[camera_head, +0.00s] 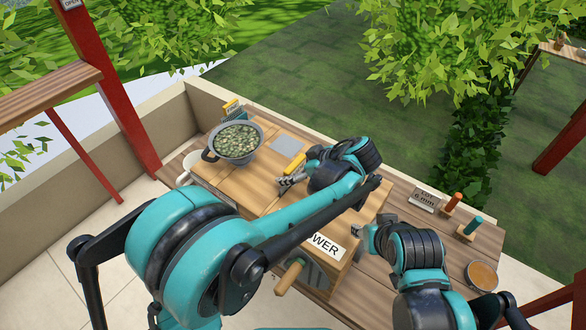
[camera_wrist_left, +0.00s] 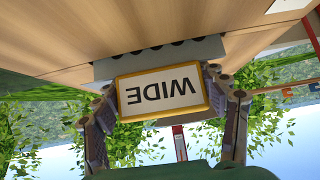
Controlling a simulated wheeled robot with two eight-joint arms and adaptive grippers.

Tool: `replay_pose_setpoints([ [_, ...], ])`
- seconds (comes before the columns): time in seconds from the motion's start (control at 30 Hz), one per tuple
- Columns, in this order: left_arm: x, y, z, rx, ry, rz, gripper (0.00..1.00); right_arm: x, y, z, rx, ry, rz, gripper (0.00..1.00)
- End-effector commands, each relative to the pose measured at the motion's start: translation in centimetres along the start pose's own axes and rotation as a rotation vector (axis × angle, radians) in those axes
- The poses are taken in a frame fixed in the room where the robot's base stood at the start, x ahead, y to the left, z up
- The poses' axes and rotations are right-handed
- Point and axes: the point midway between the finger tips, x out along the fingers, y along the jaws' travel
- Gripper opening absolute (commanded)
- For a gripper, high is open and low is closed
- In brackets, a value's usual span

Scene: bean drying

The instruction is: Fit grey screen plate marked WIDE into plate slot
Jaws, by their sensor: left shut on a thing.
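My left gripper (camera_head: 287,183) is shut on the yellow-framed tab (camera_wrist_left: 160,91) marked WIDE, its fingers on both sides of it in the left wrist view. The lettering is upside down there. A grey strip with dark scalloped holes (camera_wrist_left: 157,60) shows between the tab and the wooden surface; the rest of the plate is hidden. In the head view the yellow edge of the tab (camera_head: 294,164) shows by the fingers over the wooden box top (camera_head: 263,186). A flat grey square (camera_head: 287,144) lies just beyond. I cannot make out the slot. My right gripper (camera_head: 361,232) is beside the box, its jaws unclear.
A grey pan of beans (camera_head: 236,158) stands at the box's far left, near other upright plates (camera_head: 231,105). A wooden handle (camera_head: 288,278) sticks out below the label ending WER (camera_head: 325,246). A 6 mm sign (camera_head: 427,198), pegs (camera_head: 452,202) and a round orange dish (camera_head: 482,274) are right.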

Motion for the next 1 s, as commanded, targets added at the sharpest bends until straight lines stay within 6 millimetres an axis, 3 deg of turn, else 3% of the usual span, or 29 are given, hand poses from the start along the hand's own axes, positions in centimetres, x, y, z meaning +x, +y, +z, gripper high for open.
replay_pose_setpoints([
  [0.4,0.8,0.0,0.8,0.0,0.0,0.0,0.3,0.7,0.0,0.5,0.0,0.0,0.0,0.4],
  [1.0,-0.6,0.0,-0.7,0.0,0.0,0.0,0.3,-0.6,0.0,-0.4,0.0,0.0,0.0,0.4],
])
